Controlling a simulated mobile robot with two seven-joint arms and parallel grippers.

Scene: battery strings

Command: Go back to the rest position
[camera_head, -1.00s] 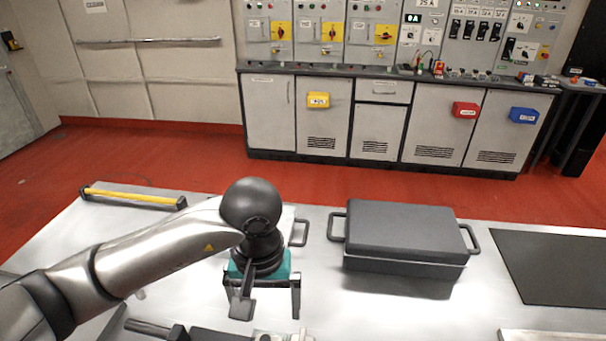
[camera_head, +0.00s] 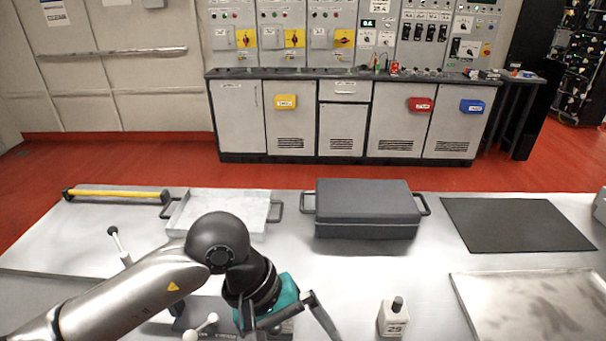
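My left arm comes in from the lower left over the metal table (camera_head: 340,265). Its gripper (camera_head: 284,322), with a teal body, is at the bottom centre, tilted, its dark fingers spread apart. I see nothing held between them. My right gripper is not in view.
A shallow metal tray (camera_head: 180,211) lies behind my arm, partly hidden. A yellow-barred tool (camera_head: 115,195) lies at the back left. A black mat (camera_head: 515,225) and a flat tray (camera_head: 535,305) are at right.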

